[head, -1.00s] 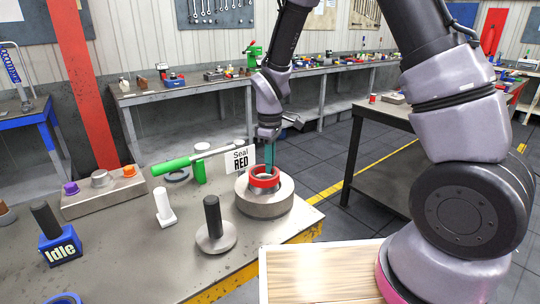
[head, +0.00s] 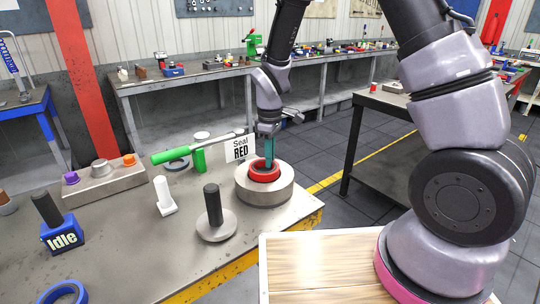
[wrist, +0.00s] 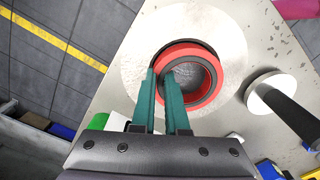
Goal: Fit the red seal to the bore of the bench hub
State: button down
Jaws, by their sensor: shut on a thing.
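The red seal (head: 263,177) is a thick red ring with a dark inner lining; it also shows in the wrist view (wrist: 217,82). It is at the top of the bench hub (head: 264,196), a round metal block near the bench corner, seen from above in the wrist view (wrist: 228,35). My gripper (head: 269,162) is shut on the wall of the seal, its teal fingers (wrist: 163,88) straddling the ring's near left side. A dark crescent shows between seal and hub at the upper left in the wrist view. How deep the seal sits is hidden.
A "Seal RED" sign (head: 239,148) stands behind the hub beside a green-handled tool (head: 171,155). A black post on a round base (head: 214,210) and a white post (head: 163,195) stand to the left. A wooden top (head: 320,265) is in front.

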jog(key=shift+f, duration=0.25)
jog(key=c, duration=0.8)
grip_release()
jog(key=shift+c, duration=0.2)
jog(key=shift+r, duration=0.1)
notch_tip(320, 180, up, 11)
jog(key=s+d+r+m+t+y, duration=0.2)
jog(key=s+d+r+m+t, duration=0.15)
jog(key=d+r+m, duration=0.75)
jog(key=s+d+r+m+t, duration=0.3)
jog(key=s+d+r+m, duration=0.3)
jog(key=s+d+r, duration=0.4)
jog(key=shift+s+r+t, duration=0.35)
jog(key=shift+s+r, duration=0.3)
jog(key=shift+s, duration=0.2)
